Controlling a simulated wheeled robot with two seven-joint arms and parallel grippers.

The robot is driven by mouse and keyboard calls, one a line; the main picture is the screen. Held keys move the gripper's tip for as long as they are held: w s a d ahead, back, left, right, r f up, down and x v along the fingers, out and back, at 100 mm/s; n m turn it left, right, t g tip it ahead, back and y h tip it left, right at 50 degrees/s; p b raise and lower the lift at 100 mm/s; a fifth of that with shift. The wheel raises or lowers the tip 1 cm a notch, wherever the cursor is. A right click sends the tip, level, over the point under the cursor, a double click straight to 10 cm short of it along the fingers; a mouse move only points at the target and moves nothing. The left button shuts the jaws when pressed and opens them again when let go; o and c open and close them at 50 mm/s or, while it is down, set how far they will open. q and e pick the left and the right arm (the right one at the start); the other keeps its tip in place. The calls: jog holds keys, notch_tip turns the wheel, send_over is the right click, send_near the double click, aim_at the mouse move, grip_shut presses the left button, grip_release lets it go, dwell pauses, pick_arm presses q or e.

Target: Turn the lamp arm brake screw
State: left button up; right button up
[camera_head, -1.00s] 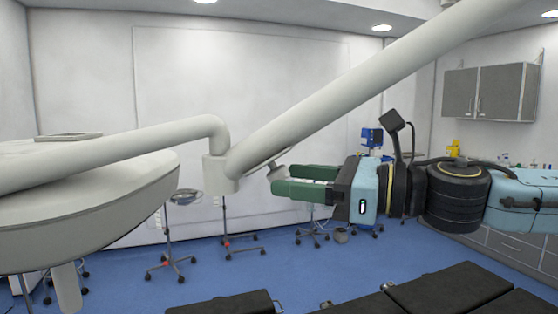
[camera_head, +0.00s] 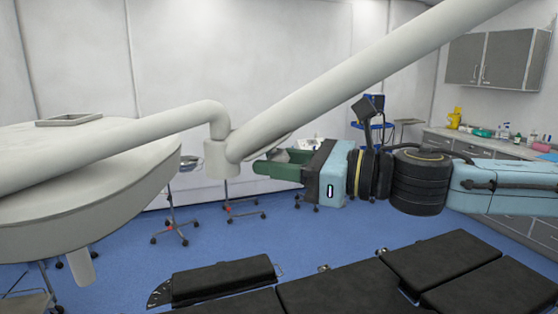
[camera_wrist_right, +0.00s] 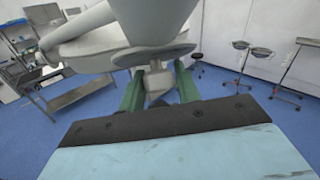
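The white lamp arm (camera_head: 360,85) slopes down from the upper right to a joint (camera_head: 221,158) beside the big round lamp head (camera_head: 85,165). In the right wrist view a grey brake screw (camera_wrist_right: 158,82) hangs under the round end of the lamp arm (camera_wrist_right: 154,52). My right gripper (camera_head: 278,166) reaches in from the right, just right of the joint. It also shows in the right wrist view (camera_wrist_right: 160,88), its green fingers apart on either side of the screw. I cannot tell whether they touch it. In the head view the fingers mostly hide the screw. My left gripper is not in view.
The black operating table (camera_head: 330,293) lies below my right arm. Wheeled stands (camera_head: 228,210) stand on the blue floor behind. A counter (camera_head: 470,148) with bottles and a wall cabinet (camera_head: 495,62) are at the right.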

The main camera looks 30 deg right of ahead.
jog(key=c, duration=0.5)
